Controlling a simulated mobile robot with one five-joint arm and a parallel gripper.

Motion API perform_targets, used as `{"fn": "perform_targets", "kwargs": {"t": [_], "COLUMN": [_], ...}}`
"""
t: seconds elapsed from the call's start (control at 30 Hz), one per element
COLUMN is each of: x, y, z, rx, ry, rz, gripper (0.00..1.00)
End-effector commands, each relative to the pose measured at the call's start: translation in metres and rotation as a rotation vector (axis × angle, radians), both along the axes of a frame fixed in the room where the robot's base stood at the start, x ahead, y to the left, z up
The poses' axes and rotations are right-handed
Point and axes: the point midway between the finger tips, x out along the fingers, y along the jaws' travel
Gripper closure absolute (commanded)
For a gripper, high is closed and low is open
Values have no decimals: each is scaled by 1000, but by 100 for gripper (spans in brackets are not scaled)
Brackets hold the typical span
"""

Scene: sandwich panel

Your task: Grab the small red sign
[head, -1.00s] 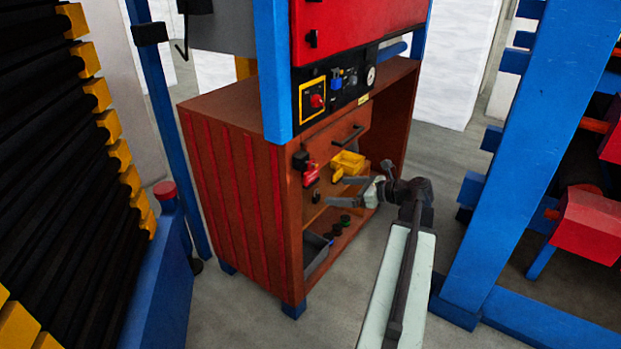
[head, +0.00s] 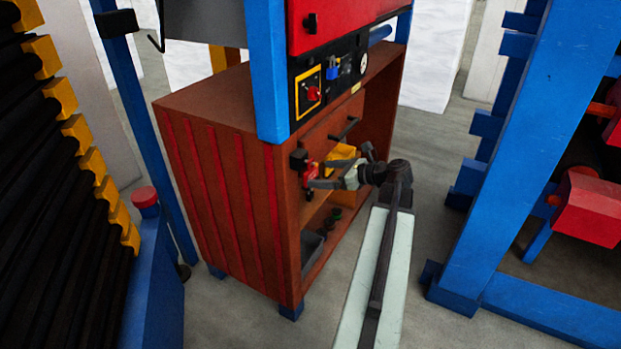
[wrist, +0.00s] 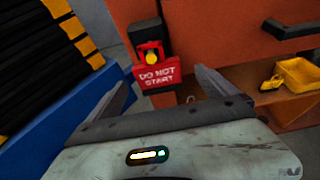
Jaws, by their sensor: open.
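The small red sign (wrist: 157,75) reads "DO NOT START" in white. In the wrist view it hangs below a red holder with a yellow knob, in front of the wooden cabinet. It lies between the tips of my gripper (wrist: 163,85), just beyond them. The two fingers are spread wide apart and hold nothing. In the head view the sign (head: 310,171) is at the cabinet's front corner post, partly covered by my gripper (head: 309,175), whose fingers reach it from the right. I cannot tell whether a finger touches it.
A yellow bin (wrist: 299,74) sits on the cabinet shelf at the right, below a dark drawer handle (wrist: 291,29). The wooden cabinet (head: 222,190) stands under a blue post (head: 269,80). A blue frame (head: 520,150) stands at the right, with open floor between.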

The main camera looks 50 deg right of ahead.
Motion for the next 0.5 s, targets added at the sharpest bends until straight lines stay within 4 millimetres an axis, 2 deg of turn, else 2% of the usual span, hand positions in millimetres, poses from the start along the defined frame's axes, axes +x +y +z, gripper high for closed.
{"fn": "perform_targets", "kwargs": {"t": [0.17,0.4,0.5], "x": [6,39,47], "y": [2,13,15], "z": [-4,-21,-22], "rx": [1,-1,0], "ry": [0,0,0], "rz": [-1,-2,-3], "gripper": [4,4,4]}}
